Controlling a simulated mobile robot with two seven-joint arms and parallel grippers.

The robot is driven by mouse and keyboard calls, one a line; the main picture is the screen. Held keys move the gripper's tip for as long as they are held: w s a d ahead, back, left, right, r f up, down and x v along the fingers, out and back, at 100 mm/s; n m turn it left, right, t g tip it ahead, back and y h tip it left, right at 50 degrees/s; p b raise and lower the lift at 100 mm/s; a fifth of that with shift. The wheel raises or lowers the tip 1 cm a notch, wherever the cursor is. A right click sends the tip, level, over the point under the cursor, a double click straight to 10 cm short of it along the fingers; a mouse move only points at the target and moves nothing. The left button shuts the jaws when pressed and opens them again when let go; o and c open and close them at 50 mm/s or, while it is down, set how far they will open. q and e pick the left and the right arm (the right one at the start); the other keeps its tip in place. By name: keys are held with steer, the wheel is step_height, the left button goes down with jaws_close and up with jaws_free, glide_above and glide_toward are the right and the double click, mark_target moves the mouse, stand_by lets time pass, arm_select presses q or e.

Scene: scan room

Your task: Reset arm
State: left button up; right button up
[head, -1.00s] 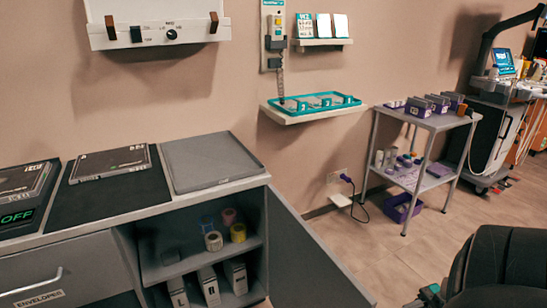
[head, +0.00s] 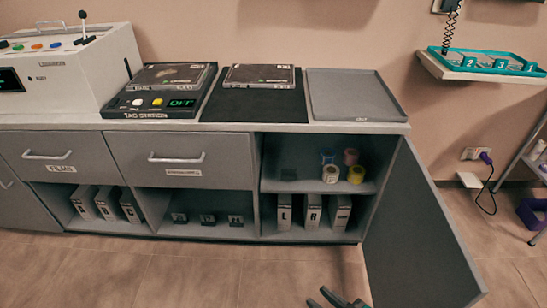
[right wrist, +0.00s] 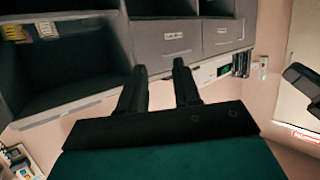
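My right gripper (head: 328,294) shows at the bottom edge of the head view, in front of the cabinet and low near the floor. Its two dark fingers also show in the right wrist view (right wrist: 159,68), apart with nothing between them. My left gripper is not in view. The open cabinet (head: 262,210) has rolls of tape (head: 330,173) on its upper shelf and lettered boxes (head: 312,211) below. Its door (head: 415,240) stands open to the right.
On the counter are a control console (head: 65,75), a tag station (head: 150,112), cassettes (head: 260,76) on dark surfaces and a grey tray (head: 350,95). A wall shelf (head: 480,72) holds a teal rack (head: 490,62). The floor (head: 150,270) before the cabinet is clear.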

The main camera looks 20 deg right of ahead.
steer(key=w+a+r+m+g+h, duration=0.2)
steer(key=a+r+h, duration=0.15)
steer(key=r, duration=0.35)
arm_select(q)
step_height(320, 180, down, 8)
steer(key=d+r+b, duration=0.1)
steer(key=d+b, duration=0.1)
steer(key=b, duration=0.9)
arm_select(e)
step_height(320, 180, down, 8)
steer(key=a+y, duration=0.2)
arm_select(q)
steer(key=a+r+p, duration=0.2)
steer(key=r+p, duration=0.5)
steer(key=p, duration=0.4)
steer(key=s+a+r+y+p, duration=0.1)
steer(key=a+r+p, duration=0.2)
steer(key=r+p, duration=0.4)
steer(key=p, duration=0.5)
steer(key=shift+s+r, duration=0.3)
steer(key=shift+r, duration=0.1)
arm_select(e)
steer(key=s+d+r+h, duration=0.1)
steer(key=d+r, duration=0.1)
steer(key=r, duration=0.5)
steer(key=d+r+h, duration=0.1)
steer(key=d+r, duration=0.1)
steer(key=r, duration=0.6)
steer(key=shift+s+d+r, duration=0.25)
steer(key=shift+s+d, duration=0.1)
